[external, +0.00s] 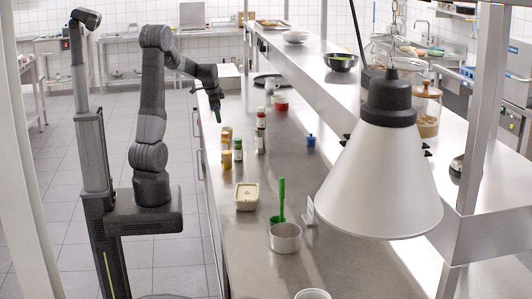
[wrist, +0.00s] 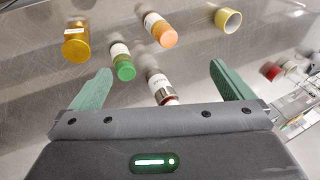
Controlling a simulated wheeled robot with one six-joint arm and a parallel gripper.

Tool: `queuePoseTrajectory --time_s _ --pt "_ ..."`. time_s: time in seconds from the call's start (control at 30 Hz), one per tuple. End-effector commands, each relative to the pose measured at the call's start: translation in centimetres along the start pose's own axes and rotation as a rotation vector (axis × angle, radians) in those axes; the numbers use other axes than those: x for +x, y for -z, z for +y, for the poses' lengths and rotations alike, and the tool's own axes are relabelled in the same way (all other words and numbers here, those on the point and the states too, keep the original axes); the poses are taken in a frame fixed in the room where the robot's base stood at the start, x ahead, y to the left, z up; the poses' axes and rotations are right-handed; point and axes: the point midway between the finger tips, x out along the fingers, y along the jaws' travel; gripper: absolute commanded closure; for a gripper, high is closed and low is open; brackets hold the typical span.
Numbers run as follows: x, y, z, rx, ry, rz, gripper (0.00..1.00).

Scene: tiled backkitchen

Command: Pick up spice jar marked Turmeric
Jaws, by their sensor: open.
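Several spice jars stand on the steel counter (external: 262,218); their labels are too small to read, so I cannot tell which is Turmeric. In the wrist view I see a yellow jar (wrist: 76,44), a green-capped jar (wrist: 123,64), an orange-capped jar (wrist: 160,31) and a jar with a white label and dark red end (wrist: 160,86). The external view shows the yellow jar (external: 226,161) beside the green-capped jar (external: 238,151). My gripper (wrist: 160,82) is open and empty, its green fingers apart. It is above the counter's left edge, near the jars (external: 216,112), touching none.
A raised shelf (external: 330,80) and a large lamp (external: 380,180) are at the right. The counter's middle has bare room.

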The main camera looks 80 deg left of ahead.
Motion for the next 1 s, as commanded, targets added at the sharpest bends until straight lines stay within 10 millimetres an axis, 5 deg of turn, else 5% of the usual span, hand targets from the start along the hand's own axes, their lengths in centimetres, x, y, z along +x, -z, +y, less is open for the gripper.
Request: queuePoseTrajectory --time_s 0.3,0.5,0.8,1.0 --pt "0.0 0.0 0.0 0.0 0.0 0.0 0.0" --pt "0.0 0.0 0.0 0.0 0.0 0.0 0.37" --pt "0.2 -0.1 0.0 -0.011 -0.003 0.001 0.38" --pt "2.8 -0.8 -0.7 -0.21 -0.056 0.031 0.38"
